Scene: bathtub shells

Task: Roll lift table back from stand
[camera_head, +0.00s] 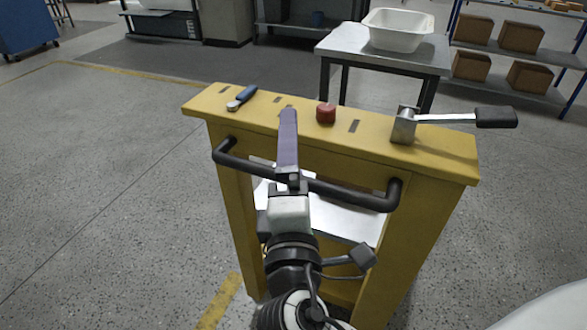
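The yellow lift table (229,111) stands upright close in front of me. A black bar handle (358,196) runs across its near side. A pale platform (345,222) shows low between its posts. My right gripper (288,142) reaches up from the bottom middle, over the middle of the handle. One purple-grey finger shows from above and covers part of the bar. The other finger is hidden, so I cannot tell whether they close on the handle. A grey metal stand (345,42) bearing a white tub shell (396,32) is behind the lift table. My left gripper is out of view.
Shelves with brown boxes (520,37) are at the back right. A blue cabinet (26,26) is far left. Open floor (90,170) lies left.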

